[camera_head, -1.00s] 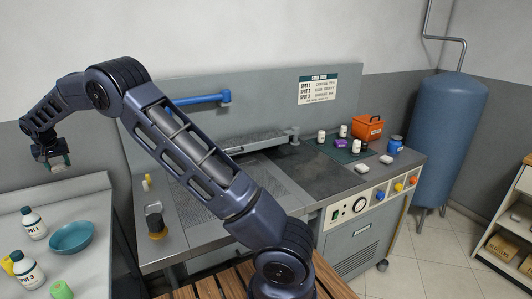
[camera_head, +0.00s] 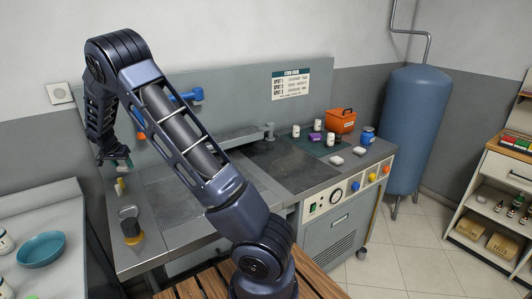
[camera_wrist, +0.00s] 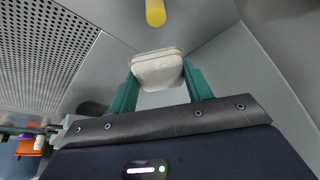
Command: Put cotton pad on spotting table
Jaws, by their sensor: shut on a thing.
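My gripper (camera_wrist: 158,85) has green fingers shut on a whitish cotton pad (camera_wrist: 157,68), seen in the wrist view. In the head view my gripper (camera_head: 118,163) hangs near the left end of the grey spotting table (camera_head: 168,248); the pad is too small or hidden to make out there. The table's perforated metal plate (camera_wrist: 45,45) lies to the left in the wrist view. Two other small white pads (camera_head: 337,160) lie near the table's right end.
Bottles, an orange box (camera_head: 341,121) and a blue jar (camera_head: 368,135) stand on the table's right end. A teal bowl (camera_head: 41,250) sits on the left counter. The table's middle is clear.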

